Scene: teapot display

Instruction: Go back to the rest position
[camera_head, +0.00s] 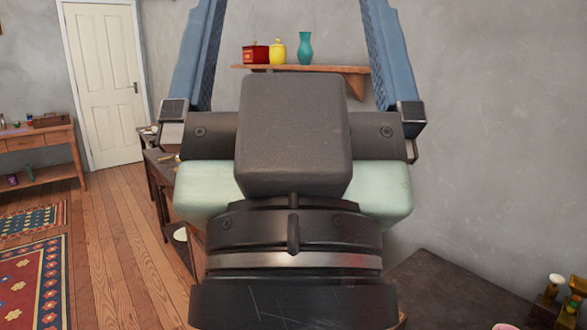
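My gripper (292,30) fills the middle of the head view, pointing up and away from the camera. Its two blue fingers stand wide apart, one on each side, and run out of the top of the picture. Their tips are cut off. My dark wrist and the hand's body hide much of the lower middle of the view.
A wooden wall shelf (352,82) holds a red box (256,54), a yellow jar (278,52) and a teal vase (305,48). A dark table (440,295) with small containers is at lower right. A wooden side table (45,139), door (104,80) and rugs (30,290) are left. Wooden floor between is clear.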

